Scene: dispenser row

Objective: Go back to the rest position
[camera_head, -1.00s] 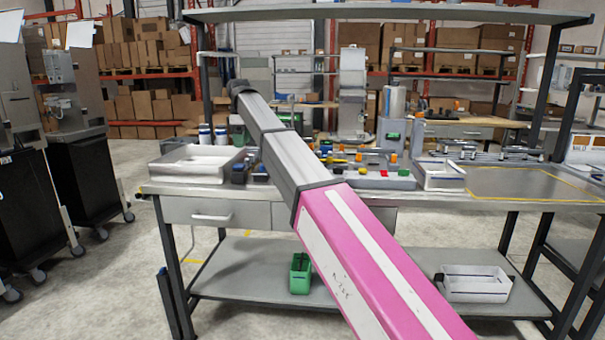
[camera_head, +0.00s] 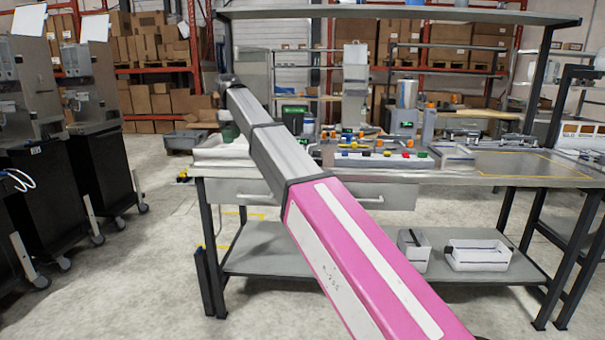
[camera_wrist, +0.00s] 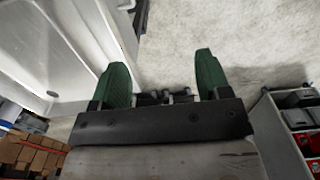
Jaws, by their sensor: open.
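My gripper (camera_wrist: 161,80) shows in the wrist view with two green fingers spread wide apart. Nothing is between them but a view of the pale floor (camera_wrist: 180,30) beyond. In the head view my pink and grey arm reaches from the lower right up to the left, across the front left of the workbench (camera_head: 500,180). The fingers cannot be made out clearly in that view. My arm hides part of the bench front and of the lower shelf (camera_head: 275,262).
Coloured parts (camera_head: 380,155) stand in a row on the bench. A white bin (camera_head: 478,262) and a grey bin (camera_head: 413,252) sit on the lower shelf. Dark wheeled cabinets (camera_head: 100,165) stand at left, with open floor (camera_head: 165,260) between them and the bench.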

